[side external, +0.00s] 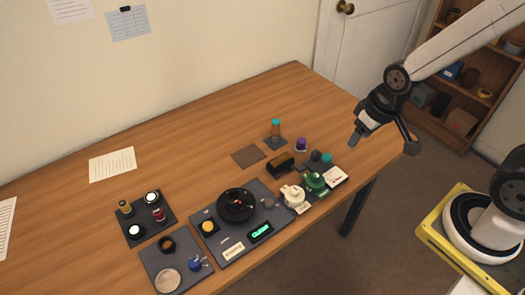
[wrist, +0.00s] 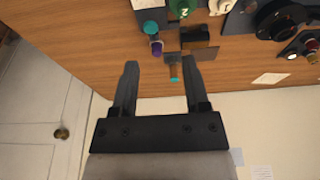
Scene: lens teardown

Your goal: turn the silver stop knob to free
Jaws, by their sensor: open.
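A small silver-grey round piece (side external: 268,203), which looks like the stop knob, sits on the dark grey panel (side external: 222,253) just right of the black lens ring (side external: 237,205). Its turned position and any marks are too small to read. I cannot make the knob out surely in the wrist view. My gripper (side external: 384,142) is open and empty, high above the right end of the table, well right of the panel.
The panel has a lit green display (side external: 260,231) and a yellow button (side external: 208,227). A white numbered piece (side external: 293,196), a green one (side external: 314,182) and a black block (side external: 280,163) stand right of it. A teal-topped post (side external: 276,130) stands behind. The left back table is mostly clear.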

